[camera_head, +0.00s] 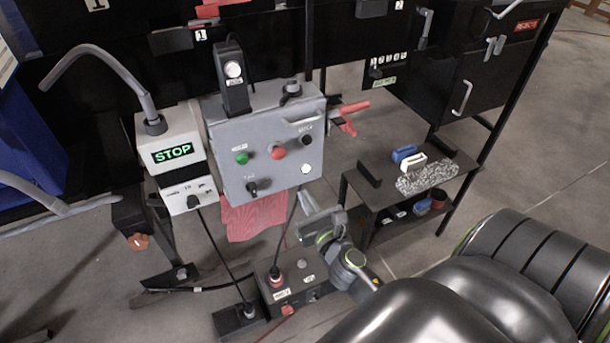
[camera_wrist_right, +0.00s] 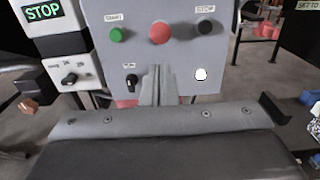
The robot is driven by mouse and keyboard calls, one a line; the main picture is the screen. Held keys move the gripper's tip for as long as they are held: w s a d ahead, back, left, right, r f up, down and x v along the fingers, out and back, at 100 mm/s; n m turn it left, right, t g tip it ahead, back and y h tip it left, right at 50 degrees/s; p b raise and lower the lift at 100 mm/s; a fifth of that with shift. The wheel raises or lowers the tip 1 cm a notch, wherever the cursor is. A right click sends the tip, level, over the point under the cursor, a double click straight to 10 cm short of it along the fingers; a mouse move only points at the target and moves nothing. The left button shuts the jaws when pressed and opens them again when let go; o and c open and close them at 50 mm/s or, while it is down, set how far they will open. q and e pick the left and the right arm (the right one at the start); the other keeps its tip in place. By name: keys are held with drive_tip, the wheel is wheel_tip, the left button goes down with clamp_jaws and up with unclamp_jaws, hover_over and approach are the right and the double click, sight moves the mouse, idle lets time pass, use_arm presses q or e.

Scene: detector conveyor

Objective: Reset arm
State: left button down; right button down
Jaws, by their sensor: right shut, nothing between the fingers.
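My right gripper (camera_head: 308,208) is in front of the lower right part of a grey control box (camera_head: 268,184). In the right wrist view its fingers (camera_wrist_right: 157,78) are together, with nothing between them, and point at the panel below the red button. I cannot tell whether the fingertips touch the panel. The panel carries a green button (camera_head: 242,158), a red button (camera_head: 278,153), a black knob (camera_head: 252,187) and a lit white button (camera_head: 306,169). My left gripper is out of view.
A white box with a green STOP display (camera_head: 172,153) stands left of the control box. A red cloth (camera_head: 252,218) hangs below it. A low black box (camera_head: 290,288) sits beneath my right arm. A dark shelf (camera_head: 365,205) with small items stands to the right.

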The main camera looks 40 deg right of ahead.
idle(0.3)
drive_tip(key=s+f+m+g, duration=0.35)
drive_tip(key=f+m, duration=0.25)
drive_tip(key=f, duration=0.5)
drive_tip(key=s+f+m+g+y, duration=0.15)
drive_tip(key=s+f+m, duration=0.3)
drive_tip(key=f, duration=0.55)
drive_tip(key=s+f+m+g, duration=0.35)
drive_tip(key=f+m, duration=0.35)
drive_tip(key=f, duration=0.4)
drive_tip(key=s+f+m+g, duration=0.2)
drive_tip(key=s+f+m, duration=0.3)
drive_tip(key=s, duration=0.3)
drive_tip(key=s+a+f+m+g+y, duration=0.1)
drive_tip(key=s+f+m+g, duration=0.2)
drive_tip(key=s, duration=0.6)
drive_tip(key=s+a+f+m+g, duration=0.1)
drive_tip(key=s+f+m+g, duration=0.2)
drive_tip(key=s+f+m, duration=0.4)
drive_tip(key=shift+s+a+f+m, duration=0.15)
drive_tip(key=shift+s+m, duration=0.6)
drive_tip(key=shift+s, duration=0.25)
drive_tip(key=shift+y, duration=0.25)
